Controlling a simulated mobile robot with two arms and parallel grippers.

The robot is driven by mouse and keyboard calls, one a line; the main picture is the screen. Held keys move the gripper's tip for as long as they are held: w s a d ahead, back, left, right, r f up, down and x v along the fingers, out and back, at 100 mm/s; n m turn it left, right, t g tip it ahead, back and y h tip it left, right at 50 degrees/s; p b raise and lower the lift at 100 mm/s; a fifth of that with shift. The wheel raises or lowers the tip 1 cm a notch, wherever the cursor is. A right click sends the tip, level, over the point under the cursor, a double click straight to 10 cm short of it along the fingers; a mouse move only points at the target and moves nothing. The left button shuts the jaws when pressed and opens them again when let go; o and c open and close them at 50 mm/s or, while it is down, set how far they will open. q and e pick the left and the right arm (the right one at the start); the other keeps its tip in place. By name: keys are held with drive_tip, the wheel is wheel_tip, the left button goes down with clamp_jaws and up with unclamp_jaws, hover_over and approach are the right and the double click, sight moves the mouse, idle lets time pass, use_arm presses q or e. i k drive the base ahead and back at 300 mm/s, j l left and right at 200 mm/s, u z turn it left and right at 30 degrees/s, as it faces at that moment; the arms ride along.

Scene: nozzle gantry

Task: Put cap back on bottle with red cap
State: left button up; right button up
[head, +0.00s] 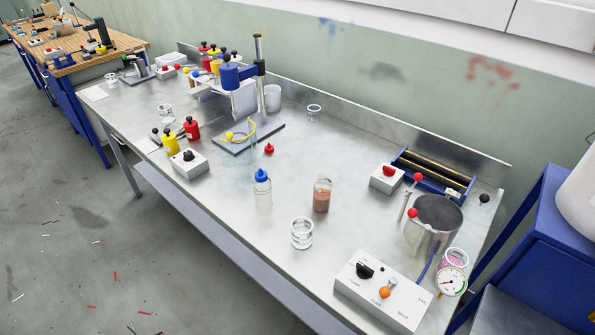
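A small red cap (269,149) sits on the metal bench, near the base of the blue clamp stand. A clear bottle with reddish-brown liquid (322,199) stands upright nearer the front, to the right of the cap and apart from it; its top shows no cap. A clear bottle with a blue cap (262,190) stands upright to its left. Neither of my grippers shows in the head view.
The steel bench (225,200) also holds a glass jar (301,234), a control box (382,292) at the front right, a grey pot (434,218), a switch box (386,178) and a clamp stand (249,138). Bare bench surface lies between cap and bottle.

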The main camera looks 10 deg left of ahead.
sight(322, 188)
drive_tip(key=i+j+z, duration=0.1)
drive_tip(key=z, duration=0.35)
drive_tip(key=j+z, duration=0.8)
drive_tip(key=j, duration=1.7)
drive_tip(key=i, duration=0.05)
